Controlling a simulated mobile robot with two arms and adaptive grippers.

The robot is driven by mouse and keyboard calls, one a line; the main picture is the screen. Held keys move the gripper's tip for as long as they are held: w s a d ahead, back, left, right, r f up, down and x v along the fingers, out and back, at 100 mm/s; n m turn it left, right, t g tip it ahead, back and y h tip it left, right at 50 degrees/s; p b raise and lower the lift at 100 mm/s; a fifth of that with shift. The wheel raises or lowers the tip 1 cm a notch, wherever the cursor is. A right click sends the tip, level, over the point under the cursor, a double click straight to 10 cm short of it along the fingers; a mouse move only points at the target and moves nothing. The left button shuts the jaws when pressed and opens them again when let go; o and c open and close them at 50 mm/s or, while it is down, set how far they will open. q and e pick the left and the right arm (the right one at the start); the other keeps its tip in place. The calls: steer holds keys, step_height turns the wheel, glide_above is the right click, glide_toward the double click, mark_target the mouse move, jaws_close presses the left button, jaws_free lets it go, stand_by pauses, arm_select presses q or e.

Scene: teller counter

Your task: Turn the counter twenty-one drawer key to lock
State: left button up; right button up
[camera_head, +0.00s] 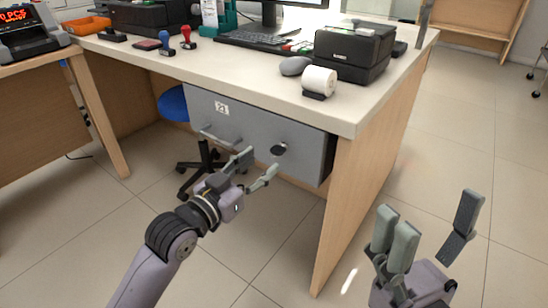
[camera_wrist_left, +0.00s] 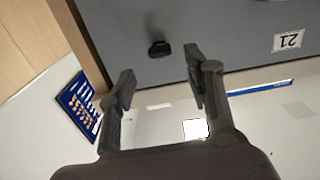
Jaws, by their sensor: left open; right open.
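The grey drawer (camera_head: 245,122) under the counter carries a "21" label (camera_head: 221,108) and a bar handle (camera_head: 214,134). A black key (camera_head: 279,149) sits in the drawer front to the right of the handle. My left gripper (camera_head: 260,166) is open and empty, just in front of and below the key. In the left wrist view the key (camera_wrist_left: 159,49) shows beyond the open fingers (camera_wrist_left: 158,92), between them and apart from them. The "21" label (camera_wrist_left: 288,41) appears upside down there. My right gripper (camera_head: 430,237) is open and empty at the lower right, away from the drawer.
The counter top (camera_head: 245,78) holds a paper roll (camera_head: 319,81), a grey mouse (camera_head: 295,66), a black printer (camera_head: 354,50), a keyboard (camera_head: 255,39) and stamps. A wooden side panel (camera_head: 357,190) stands right of the drawer. A blue chair (camera_head: 174,103) is underneath.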

mark_target(274, 153)
arm_select(q)
steer(key=b+x, duration=0.1)
steer(key=x, duration=0.5)
steer(key=shift+c, duration=0.2)
jaws_close()
stand_by(0.4)
